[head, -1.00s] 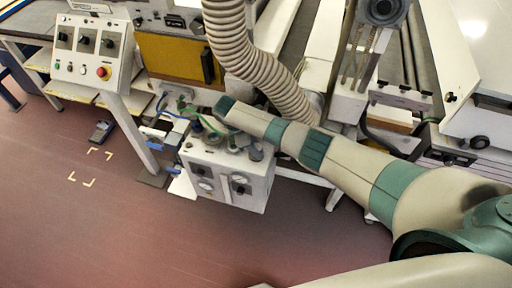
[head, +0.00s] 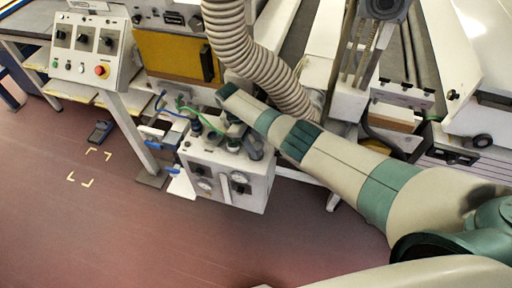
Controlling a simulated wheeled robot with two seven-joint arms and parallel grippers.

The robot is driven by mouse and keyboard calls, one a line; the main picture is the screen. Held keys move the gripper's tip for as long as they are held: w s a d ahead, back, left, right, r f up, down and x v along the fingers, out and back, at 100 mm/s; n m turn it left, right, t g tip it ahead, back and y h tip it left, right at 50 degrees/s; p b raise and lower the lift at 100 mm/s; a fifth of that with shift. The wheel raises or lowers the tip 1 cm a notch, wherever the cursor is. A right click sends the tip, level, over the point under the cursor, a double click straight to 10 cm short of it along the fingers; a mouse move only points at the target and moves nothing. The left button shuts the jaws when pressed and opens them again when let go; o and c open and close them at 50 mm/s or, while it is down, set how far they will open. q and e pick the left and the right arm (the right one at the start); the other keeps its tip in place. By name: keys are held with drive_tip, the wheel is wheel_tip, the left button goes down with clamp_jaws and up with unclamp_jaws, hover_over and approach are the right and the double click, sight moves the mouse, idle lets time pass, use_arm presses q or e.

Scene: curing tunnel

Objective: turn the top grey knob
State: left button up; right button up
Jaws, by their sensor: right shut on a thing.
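A white control box (head: 205,157) stands low in the middle of the head view, with gauges and dark knobs on its front and knob-like fittings on its top. My right arm comes in from the right and ends above this box. My right gripper (head: 234,141) points down at the box top, mostly hidden under my own wrist, and is shut on what appears to be the top grey knob. The fingertips and the held knob are too small and covered to see clearly. A grey cylindrical fitting (head: 256,151) stands just right of it. My left gripper is not in view.
A ribbed beige hose (head: 240,52) hangs close behind my right wrist. Green and blue thin lines (head: 182,104) run to the box. A tilted switch panel (head: 92,48) with a red button stands at the left on a post. The floor in front is clear.

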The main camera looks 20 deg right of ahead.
drive_tip(key=shift+m+y, duration=0.3)
drive_tip(key=shift+m, duration=0.6)
drive_tip(key=o, duration=1)
drive_tip(key=shift+o, duration=0.2)
drive_tip(key=shift+r, duration=0.15)
drive_tip(key=b+v, duration=0.2)
drive_tip(key=v, duration=0.5)
drive_tip(key=shift+w, duration=0.25)
drive_tip(key=shift+a+r, duration=0.1)
